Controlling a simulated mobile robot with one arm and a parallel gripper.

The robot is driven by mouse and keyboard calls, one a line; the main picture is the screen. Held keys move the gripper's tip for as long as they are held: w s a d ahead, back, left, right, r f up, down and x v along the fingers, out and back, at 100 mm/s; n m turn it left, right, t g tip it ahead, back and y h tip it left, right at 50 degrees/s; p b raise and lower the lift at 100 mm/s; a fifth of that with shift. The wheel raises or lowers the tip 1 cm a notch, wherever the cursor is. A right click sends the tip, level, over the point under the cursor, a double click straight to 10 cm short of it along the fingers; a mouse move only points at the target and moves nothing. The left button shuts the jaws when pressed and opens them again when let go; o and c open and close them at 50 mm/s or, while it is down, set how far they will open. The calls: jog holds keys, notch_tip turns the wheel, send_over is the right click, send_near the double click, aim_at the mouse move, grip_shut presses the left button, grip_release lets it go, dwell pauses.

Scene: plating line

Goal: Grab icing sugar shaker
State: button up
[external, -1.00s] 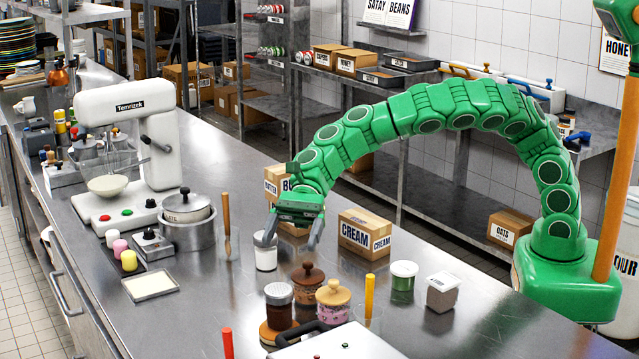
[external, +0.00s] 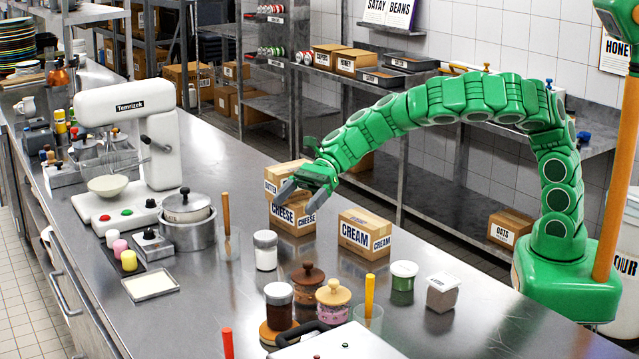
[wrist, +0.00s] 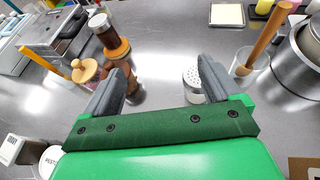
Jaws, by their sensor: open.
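The likely icing sugar shaker is a small white jar with a grey lid (external: 265,250), upright on the steel counter; I cannot read a label on it. In the wrist view the shaker (wrist: 192,82) shows its perforated metal lid beside my right finger, which partly covers it. My gripper (external: 296,194) is open and empty, raised in front of the stacked butter and cheese boxes, above and to the right of the shaker in the external view. In the wrist view the gripper (wrist: 163,72) has bare counter between its fingertips.
A glass with a wooden-handled tool (external: 228,243) stands left of the shaker. Brown-lidded jars (external: 307,285) and a dark shaker (external: 278,308) stand nearer the front. The cheese box (external: 293,217) and cream box (external: 365,235) stand behind and right. Bare counter lies around the shaker.

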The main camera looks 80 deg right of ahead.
jog(key=d+r+m+t+h, duration=0.1)
jog(key=d+t, duration=0.1)
jog(key=d, duration=0.5)
send_near(271, 245)
jog(key=d, duration=0.5)
jog(key=shift+f+x, duration=0.2)
jog(key=shift+x, duration=1.9)
jog(key=shift+f+x, duration=0.15)
jog(key=shift+x, duration=1.9)
jog(key=shift+f+x, duration=0.2)
jog(key=shift+x, duration=1.9)
jog(key=shift+s+d, duration=0.15)
jog(key=shift+s, duration=0.05)
jog(key=shift+c, duration=0.5)
jog(key=c, duration=1.1)
jog(key=shift+c, duration=0.2)
jog(key=shift+r, duration=0.1)
